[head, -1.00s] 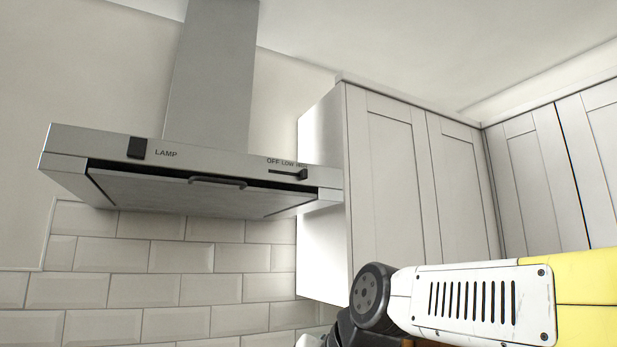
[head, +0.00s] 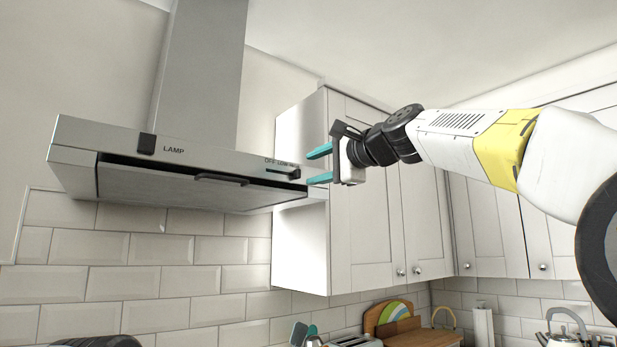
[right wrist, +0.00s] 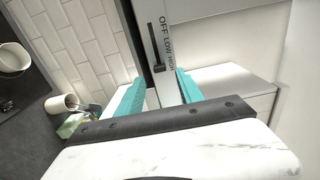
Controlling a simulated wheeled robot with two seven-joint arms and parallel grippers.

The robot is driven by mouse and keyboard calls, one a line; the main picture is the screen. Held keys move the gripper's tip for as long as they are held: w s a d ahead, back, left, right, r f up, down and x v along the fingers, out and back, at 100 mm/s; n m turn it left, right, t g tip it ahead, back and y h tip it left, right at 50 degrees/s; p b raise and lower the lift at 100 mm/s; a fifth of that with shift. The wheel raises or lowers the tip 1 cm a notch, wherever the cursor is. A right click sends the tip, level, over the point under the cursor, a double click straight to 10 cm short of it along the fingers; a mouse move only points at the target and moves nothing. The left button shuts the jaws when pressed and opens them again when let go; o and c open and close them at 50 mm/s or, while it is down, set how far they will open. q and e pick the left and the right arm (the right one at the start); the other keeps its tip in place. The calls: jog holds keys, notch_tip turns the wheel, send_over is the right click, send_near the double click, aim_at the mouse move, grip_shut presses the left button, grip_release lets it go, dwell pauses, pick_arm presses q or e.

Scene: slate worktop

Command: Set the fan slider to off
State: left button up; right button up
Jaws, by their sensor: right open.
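The range hood (head: 215,160) hangs on the tiled wall at left, with its front panel facing me. The fan slider (head: 295,173) is a small dark knob in a slot near the panel's right end, under the OFF, LOW and HIGH labels. In the right wrist view the knob (right wrist: 158,68) sits at the HIGH end of its slot. My right gripper (head: 317,165) is open, its teal fingers pointing at the panel's right end. In the right wrist view its fingers (right wrist: 159,79) lie to either side of the knob's line, apart from it. My left gripper is not in view.
A dark LAMP switch (head: 146,145) is on the panel's left, and a handle bar (head: 221,179) is below the panel's middle. White wall cabinets (head: 365,220) stand right beside the hood, behind my right gripper. A toaster (head: 355,341) and kettle (head: 566,335) are below.

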aim_at(299, 174)
jog(key=x, duration=0.5)
jog(key=shift+c, duration=0.2)
grip_shut()
dwell(1.2)
